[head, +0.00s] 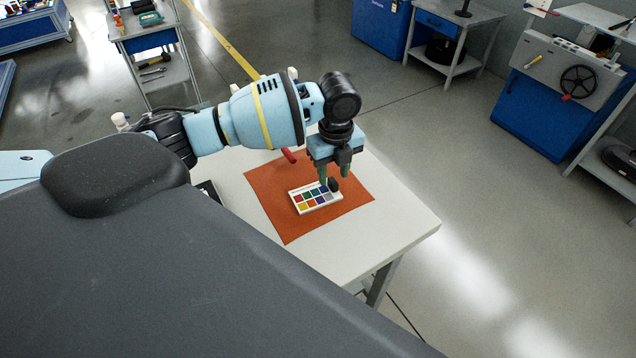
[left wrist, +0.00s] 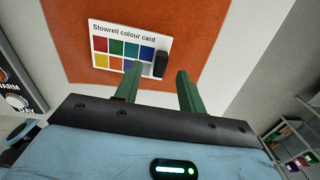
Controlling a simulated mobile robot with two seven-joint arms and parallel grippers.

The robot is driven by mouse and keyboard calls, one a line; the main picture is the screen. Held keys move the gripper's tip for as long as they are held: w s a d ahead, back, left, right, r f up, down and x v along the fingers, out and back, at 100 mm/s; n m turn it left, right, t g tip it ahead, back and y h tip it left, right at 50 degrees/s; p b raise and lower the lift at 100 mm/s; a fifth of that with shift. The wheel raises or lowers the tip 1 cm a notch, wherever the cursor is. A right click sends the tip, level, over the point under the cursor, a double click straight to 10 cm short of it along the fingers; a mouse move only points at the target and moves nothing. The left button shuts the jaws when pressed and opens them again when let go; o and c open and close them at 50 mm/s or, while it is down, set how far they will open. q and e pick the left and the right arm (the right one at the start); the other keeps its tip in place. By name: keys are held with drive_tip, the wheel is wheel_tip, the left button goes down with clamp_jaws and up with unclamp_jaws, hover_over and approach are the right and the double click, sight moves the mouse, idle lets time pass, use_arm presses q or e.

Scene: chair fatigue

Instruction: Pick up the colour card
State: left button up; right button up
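The colour card (head: 305,203) is a white card with rows of coloured squares. It lies on an orange mat (head: 276,221) on the white table. In the left wrist view the card (left wrist: 97,66) reads "Stowrell colour card". A small black block (head: 333,184) sits at the card's right end, and it also shows in the left wrist view (left wrist: 161,64). My left gripper (head: 335,177) points down over that end of the card. Its green fingers (left wrist: 158,75) are apart, with nothing seen held between them. My right gripper is not in view.
The white table (head: 405,228) is bare to the right of the mat. A red object (head: 288,155) lies near the mat's back edge, partly behind my arm. A dark item (head: 208,190) lies left of the mat. Workbenches and blue cabinets (head: 540,118) stand farther off.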

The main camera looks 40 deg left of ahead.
use_arm(q)
wheel_tip(320, 180, down, 2)
drive_tip(key=shift+f, duration=0.1)
clamp_jaws()
drive_tip(key=shift+r, duration=0.2)
idle(0.3)
